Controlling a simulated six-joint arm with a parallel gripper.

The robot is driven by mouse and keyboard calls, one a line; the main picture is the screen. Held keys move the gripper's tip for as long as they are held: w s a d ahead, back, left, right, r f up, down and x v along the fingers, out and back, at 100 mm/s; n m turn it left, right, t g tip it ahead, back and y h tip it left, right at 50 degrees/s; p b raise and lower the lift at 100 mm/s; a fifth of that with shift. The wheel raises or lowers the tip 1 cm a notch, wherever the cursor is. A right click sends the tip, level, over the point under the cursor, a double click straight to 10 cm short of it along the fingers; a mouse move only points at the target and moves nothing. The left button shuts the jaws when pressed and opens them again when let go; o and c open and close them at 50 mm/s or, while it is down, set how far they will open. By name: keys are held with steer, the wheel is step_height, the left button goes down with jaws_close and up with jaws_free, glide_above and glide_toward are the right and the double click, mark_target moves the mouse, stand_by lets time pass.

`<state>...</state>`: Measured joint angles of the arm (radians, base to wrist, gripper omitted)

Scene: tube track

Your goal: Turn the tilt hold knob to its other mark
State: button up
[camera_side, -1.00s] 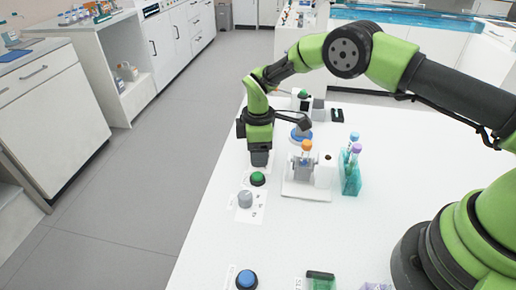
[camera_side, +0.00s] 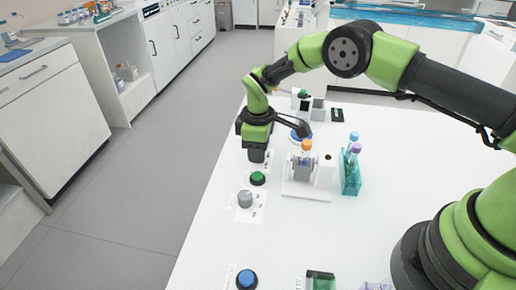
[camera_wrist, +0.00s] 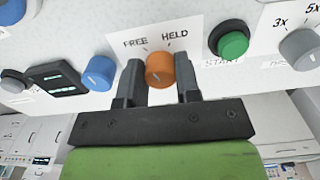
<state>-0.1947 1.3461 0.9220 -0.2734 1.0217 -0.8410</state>
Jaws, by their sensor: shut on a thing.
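The orange tilt hold knob (camera_wrist: 159,66) is in the wrist view, below the printed words FREE and HELD on a white label. My gripper (camera_wrist: 160,78) has one dark finger on each side of the knob and is shut on it. Which mark the knob points at is too unclear to tell. In the side view my gripper (camera_side: 257,154) points down at the table's left side, just behind the green button (camera_side: 258,178). The knob is hidden there by my gripper.
The green START button (camera_wrist: 233,44) and a grey dial (camera_wrist: 302,48) are right of the knob in the wrist view. A blue knob (camera_wrist: 99,73) is close on the left. In the side view a tube stand (camera_side: 305,180) and teal rack (camera_side: 351,174) stand right of my gripper.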

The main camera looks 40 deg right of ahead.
steer(key=o, duration=0.9)
step_height(320, 180, up, 10)
